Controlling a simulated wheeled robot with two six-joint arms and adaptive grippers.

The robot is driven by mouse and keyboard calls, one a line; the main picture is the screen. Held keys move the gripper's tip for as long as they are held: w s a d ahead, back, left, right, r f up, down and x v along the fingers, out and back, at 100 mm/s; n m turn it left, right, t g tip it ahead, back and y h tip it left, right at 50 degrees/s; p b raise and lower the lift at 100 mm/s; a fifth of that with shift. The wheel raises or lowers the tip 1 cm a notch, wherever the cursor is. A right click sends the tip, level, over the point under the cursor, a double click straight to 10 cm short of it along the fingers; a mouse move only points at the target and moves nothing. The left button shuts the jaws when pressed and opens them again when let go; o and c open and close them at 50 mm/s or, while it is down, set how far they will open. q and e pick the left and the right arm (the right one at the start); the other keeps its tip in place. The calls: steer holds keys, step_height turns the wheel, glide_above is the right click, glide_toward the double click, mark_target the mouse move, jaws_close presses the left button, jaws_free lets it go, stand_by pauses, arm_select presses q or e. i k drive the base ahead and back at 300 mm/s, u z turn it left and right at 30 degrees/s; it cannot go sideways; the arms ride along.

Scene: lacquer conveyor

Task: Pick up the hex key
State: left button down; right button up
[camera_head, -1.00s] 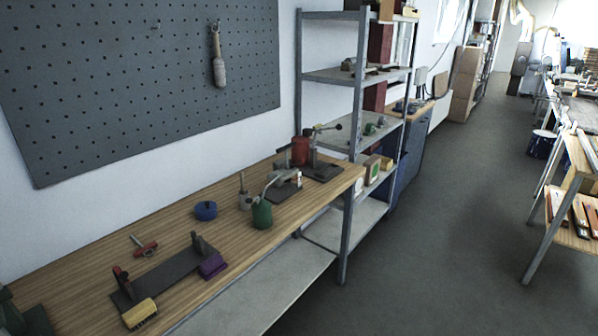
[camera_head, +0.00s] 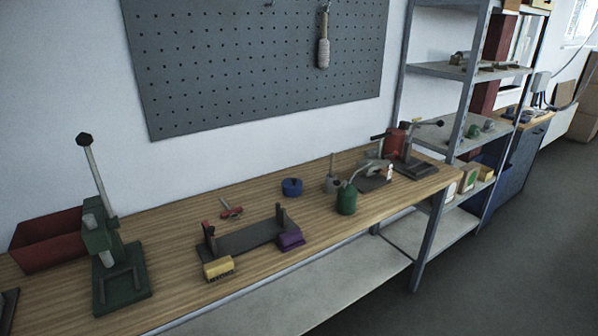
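A small tool with a red handle and a thin metal shaft (camera_head: 231,210) lies on the wooden workbench (camera_head: 180,230), behind a dark flat fixture (camera_head: 243,240). It may be the hex key, but it is too small to be sure. I make out no other clear hex key. Neither of my grippers is in view.
Around the fixture are a yellow brush-like block (camera_head: 218,269), a purple block (camera_head: 290,240) and a blue round item (camera_head: 292,187). A green oil can (camera_head: 347,200) stands to the right. A green lever press (camera_head: 113,250) and red bin (camera_head: 48,240) stand left.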

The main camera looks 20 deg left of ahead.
mark_target(230, 212)
steer(key=z, duration=0.25)
steer(key=k, duration=0.25)
steer(key=z, duration=1.1)
steer(key=i, duration=1.15)
steer(key=u, duration=1.45)
steer(key=i, duration=0.85)
steer(key=u, duration=1)
